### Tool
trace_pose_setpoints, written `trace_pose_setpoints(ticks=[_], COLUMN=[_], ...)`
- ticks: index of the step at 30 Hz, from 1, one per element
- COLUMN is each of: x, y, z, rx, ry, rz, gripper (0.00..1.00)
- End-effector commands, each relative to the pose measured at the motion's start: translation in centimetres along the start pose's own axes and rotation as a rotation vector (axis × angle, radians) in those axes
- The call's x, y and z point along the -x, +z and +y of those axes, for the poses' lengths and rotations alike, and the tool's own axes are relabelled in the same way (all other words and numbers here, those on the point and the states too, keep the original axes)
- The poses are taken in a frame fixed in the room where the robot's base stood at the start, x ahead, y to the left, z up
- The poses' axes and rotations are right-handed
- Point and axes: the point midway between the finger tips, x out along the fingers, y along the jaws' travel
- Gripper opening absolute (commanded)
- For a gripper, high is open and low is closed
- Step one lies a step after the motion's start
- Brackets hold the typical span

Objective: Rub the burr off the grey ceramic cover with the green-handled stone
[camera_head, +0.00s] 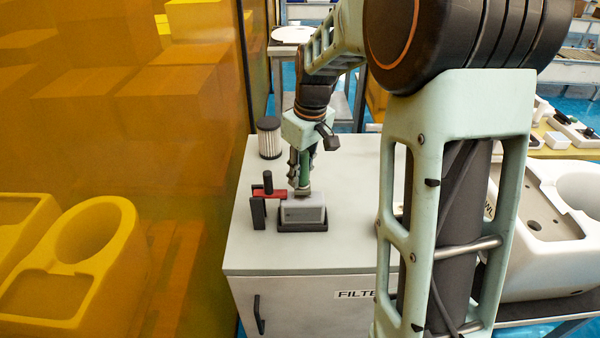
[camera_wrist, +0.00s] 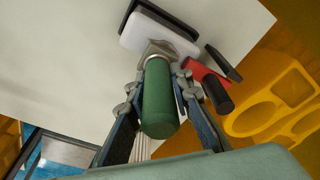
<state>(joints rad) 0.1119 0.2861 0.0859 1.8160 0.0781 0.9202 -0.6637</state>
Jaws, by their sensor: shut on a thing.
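The grey ceramic cover (camera_head: 303,211) sits in a dark holder (camera_head: 303,226) on the cabinet top. It looks pale in the wrist view (camera_wrist: 158,36). My gripper (camera_head: 303,172) is shut on the green-handled stone (camera_wrist: 160,98), with the handle between its fingers. The stone's grey head (camera_wrist: 160,50) is at the cover's near edge in the wrist view and seems to touch it. In the head view the stone (camera_head: 303,190) stands about upright over the cover's back edge. I cannot make out the burr.
A red clamp with a black knob (camera_head: 268,183) stands just left of the cover. A white pleated filter (camera_head: 269,138) stands at the cabinet's back left. The cabinet top (camera_head: 350,240) is clear to the right. An orange see-through panel (camera_head: 180,120) rises on the left.

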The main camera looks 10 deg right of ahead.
Motion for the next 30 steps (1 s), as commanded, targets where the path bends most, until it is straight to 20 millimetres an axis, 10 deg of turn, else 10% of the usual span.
trace_pose_setpoints(ticks=[30], x=[-1.1], y=[0.1], z=[0.0], rx=[0.000], ry=[0.001], rz=[0.001], gripper=[0.00])
